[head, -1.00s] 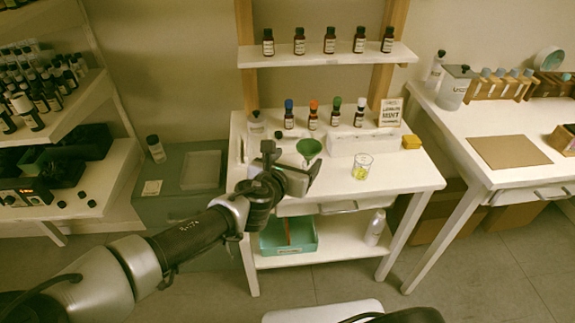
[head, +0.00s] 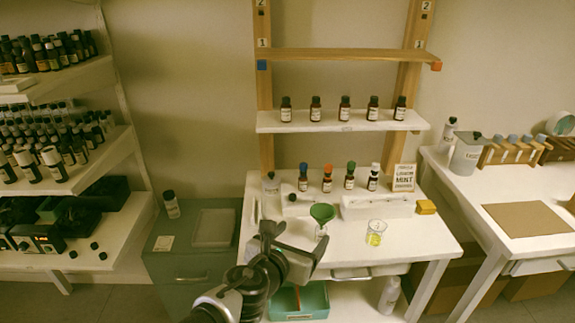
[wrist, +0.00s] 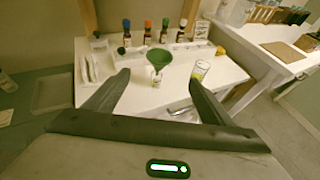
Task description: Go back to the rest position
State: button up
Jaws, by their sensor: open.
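My gripper (head: 290,238) is in front of the white work table (head: 410,240), near its front left part, seen from behind in the head view. In the wrist view my gripper (wrist: 154,92) has its two dark fingers spread wide with nothing between them but the table beyond. A green funnel (head: 322,212) sits over a small clear vessel on the table, just beyond the fingers. It also shows in the wrist view (wrist: 160,57). A glass beaker with yellow liquid (head: 376,233) stands to the right of the funnel.
Several dropper bottles with coloured caps (head: 327,180) stand in a row at the table's back, beside a sign (head: 403,178) and a yellow block (head: 426,207). Brown bottles line the shelf (head: 340,122) above. A grey-green cabinet (head: 188,267) stands left; another table (head: 470,188) stands right.

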jog(key=s+d+f+m+g+p, duration=0.2)
jog(key=s+d+f+m+g, duration=0.2)
jog(key=d+f+m, duration=0.1)
jog(key=s+f+m+g+y+p, duration=0.1)
jog(key=s+m+g+y+p, duration=0.15)
jog(key=s+m+g, duration=0.5)
jog(key=s+d+r+m+t+y+p, duration=0.1)
jog(key=s+r+m+t+p, duration=0.1)
jog(key=r+m, duration=0.7)
jog(key=s+d+r+m+t+y+p, duration=0.2)
jog(key=r+m, duration=0.7)
jog(key=r, duration=1.4)
jog(key=shift+s+t+p, duration=0.5)
jog(key=shift+s+t, duration=0.05)
jog(key=shift+s, duration=0.65)
